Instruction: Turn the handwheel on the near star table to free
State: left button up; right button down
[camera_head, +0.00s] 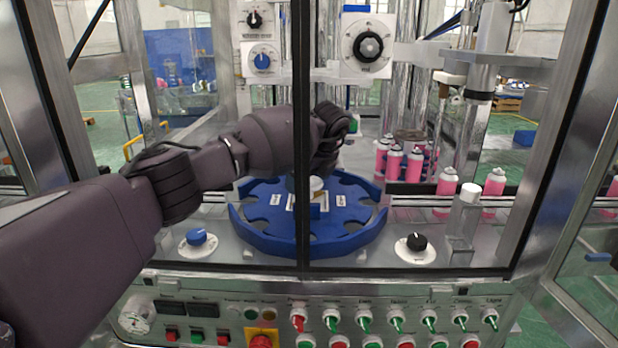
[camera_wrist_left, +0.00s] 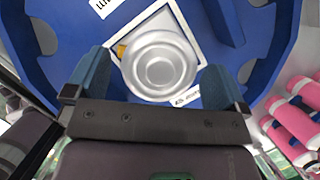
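The near star table (camera_head: 255,235) is a blue disc with pockets around its rim, and it fills much of the left wrist view (camera_wrist_left: 265,75). At its middle a round silver handwheel (camera_wrist_left: 158,65) sits over a white square plate, with a small yellow mark at its upper left. My left gripper (camera_wrist_left: 157,82) points down over the hub with one blue finger on each side of the handwheel. The fingers stand apart, and I see no clear grip on it. In the head view the door post hides part of the hub and gripper. My right gripper is not in view.
Pink cans (camera_head: 394,162) stand right of the star table. A blue knob (camera_head: 196,238) and a black knob (camera_head: 416,242) sit on the deck in front. A dark vertical door post (camera_head: 303,90) crosses the middle, and a control panel (camera_head: 330,300) runs along the front.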

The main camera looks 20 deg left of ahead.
pick_arm(q)
jog(key=shift+r, duration=0.1)
jog(key=shift+d+r, duration=0.1)
jog(key=shift+r, duration=0.15)
jog(key=p+v, duration=0.1)
jog(key=v, duration=0.9)
jog(key=shift+p, duration=0.3)
jog(key=shift+s+d, duration=0.1)
jog(key=shift+d, duration=0.05)
